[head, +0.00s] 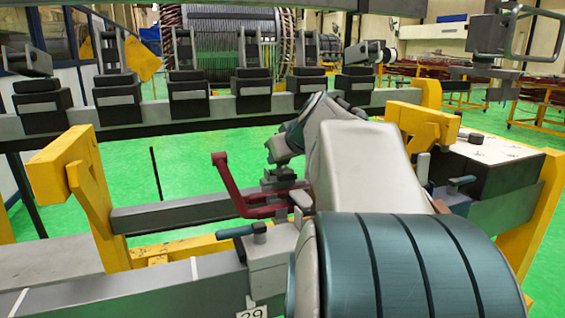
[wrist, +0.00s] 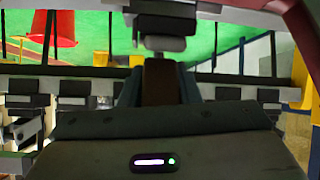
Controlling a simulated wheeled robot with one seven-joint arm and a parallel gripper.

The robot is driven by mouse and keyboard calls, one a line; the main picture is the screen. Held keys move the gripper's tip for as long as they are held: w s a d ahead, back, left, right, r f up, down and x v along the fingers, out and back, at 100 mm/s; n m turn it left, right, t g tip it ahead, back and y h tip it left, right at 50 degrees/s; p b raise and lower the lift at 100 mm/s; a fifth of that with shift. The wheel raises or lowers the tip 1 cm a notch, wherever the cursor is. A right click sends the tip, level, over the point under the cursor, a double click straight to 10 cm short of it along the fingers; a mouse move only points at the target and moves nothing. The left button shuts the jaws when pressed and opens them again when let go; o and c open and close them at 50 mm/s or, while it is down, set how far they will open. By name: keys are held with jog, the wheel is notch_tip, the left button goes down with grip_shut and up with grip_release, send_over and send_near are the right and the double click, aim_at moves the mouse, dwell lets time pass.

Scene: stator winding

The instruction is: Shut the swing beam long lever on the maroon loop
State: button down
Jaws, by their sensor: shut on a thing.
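The maroon loop (head: 232,187) shows in the head view as a bent dark red bar left of my arm. Its right end runs under a dark clamp block (head: 279,180). A maroon edge also shows at the upper right of the wrist view (wrist: 300,28). My gripper (head: 273,150) is above and beside this clamp, partly hidden by my arm. In the wrist view my fingers (wrist: 160,88) are shut on a brown piece (wrist: 160,78), which seems to be the long lever. Most of the lever and its contact with the loop are hidden.
A beam with several black clamps (head: 195,104) crosses behind. A blue-handled lever (head: 236,231) stands on the near grey beam (head: 150,290). Yellow supports stand at left (head: 75,170) and right (head: 425,125). Green floor shows between the beams. A red bucket-like object (wrist: 53,28) shows in the wrist view.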

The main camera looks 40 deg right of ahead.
dwell(0.4)
jog(key=c, duration=1.1)
grip_release()
jog(key=shift+r, duration=0.45)
jog(key=r, duration=0.1)
jog(key=r+p, duration=0.1)
jog(key=s+r+p, duration=0.1)
jog(key=r, duration=0.1)
jog(key=shift+d+r, duration=0.1)
jog(key=shift+d, duration=0.2)
jog(key=s+d+r, duration=0.2)
jog(key=s, duration=0.1)
jog(key=s+d+r+p, duration=0.1)
jog(key=s+r, duration=0.1)
jog(key=s, duration=0.1)
jog(key=s+d+r+p, duration=0.1)
jog(key=s+d+r, duration=0.1)
jog(key=s, duration=0.1)
jog(key=shift+d, duration=0.35)
